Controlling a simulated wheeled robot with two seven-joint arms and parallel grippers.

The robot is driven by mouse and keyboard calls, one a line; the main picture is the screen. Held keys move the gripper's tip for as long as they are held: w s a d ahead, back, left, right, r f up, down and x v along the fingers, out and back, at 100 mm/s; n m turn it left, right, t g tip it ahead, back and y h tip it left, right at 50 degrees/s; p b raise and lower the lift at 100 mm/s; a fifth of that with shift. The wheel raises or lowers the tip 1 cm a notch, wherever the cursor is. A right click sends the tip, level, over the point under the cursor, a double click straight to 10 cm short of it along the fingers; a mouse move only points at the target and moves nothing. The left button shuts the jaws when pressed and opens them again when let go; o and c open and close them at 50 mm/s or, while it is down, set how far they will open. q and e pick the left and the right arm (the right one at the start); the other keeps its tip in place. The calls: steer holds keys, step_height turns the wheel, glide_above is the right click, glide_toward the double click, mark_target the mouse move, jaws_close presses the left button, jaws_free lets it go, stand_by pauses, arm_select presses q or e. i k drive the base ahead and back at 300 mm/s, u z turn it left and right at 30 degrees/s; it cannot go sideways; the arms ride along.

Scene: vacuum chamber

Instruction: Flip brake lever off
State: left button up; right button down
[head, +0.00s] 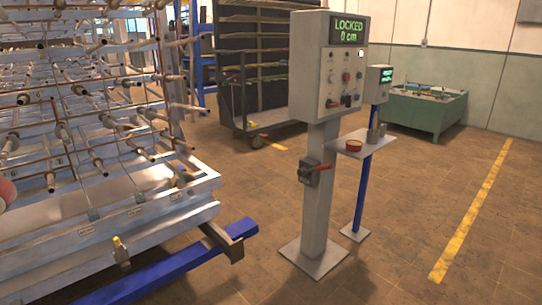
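Neither of my grippers is in view.
A metal rack with many rods (90,130) fills the left, with a blue floor beam (170,265) at its front. A small shelf (365,145) on a blue post holds cups right of the pedestal. A green bench (425,110) stands behind. The right-hand floor is clear.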

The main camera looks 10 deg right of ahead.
mark_target(303, 171)
steer(key=z, duration=0.2)
steer(key=i, duration=2.9)
steer(key=z, duration=0.4)
